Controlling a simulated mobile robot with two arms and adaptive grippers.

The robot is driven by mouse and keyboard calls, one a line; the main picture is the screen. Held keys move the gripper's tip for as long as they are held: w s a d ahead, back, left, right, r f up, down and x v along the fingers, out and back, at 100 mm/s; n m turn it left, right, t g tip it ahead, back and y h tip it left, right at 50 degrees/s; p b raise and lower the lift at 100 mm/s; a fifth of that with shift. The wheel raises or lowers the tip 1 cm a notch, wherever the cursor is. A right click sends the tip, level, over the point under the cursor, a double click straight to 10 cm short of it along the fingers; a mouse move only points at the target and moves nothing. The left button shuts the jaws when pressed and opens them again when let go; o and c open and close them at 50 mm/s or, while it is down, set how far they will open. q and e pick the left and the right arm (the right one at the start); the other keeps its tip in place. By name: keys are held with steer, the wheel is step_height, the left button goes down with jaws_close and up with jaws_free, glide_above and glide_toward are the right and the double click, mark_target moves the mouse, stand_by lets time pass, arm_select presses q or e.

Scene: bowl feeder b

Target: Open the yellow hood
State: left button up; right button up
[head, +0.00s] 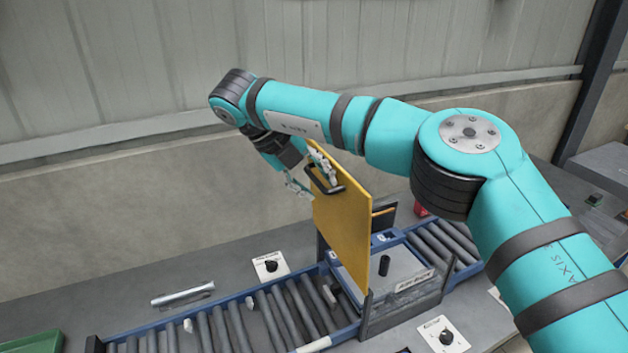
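The yellow hood (345,225) is a flat yellow panel standing steeply upright above the conveyor station. A black bar handle (324,184) is on its upper face. My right gripper (311,177) comes down from the upper left, at the handle. Its fingers are spread apart, one left of the panel's edge and one by the handle. I cannot tell whether they touch the handle. My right arm crosses the view from the lower right. My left gripper is not in view.
A blue-railed roller conveyor (250,315) runs through the station. A white plate with a black knob (270,265) lies behind it, another (444,336) in front. A metal rod (183,294) and a green tray (32,343) are at left. A wall stands behind.

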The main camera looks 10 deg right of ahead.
steer(key=v, duration=1.2)
steer(key=shift+d, duration=0.1)
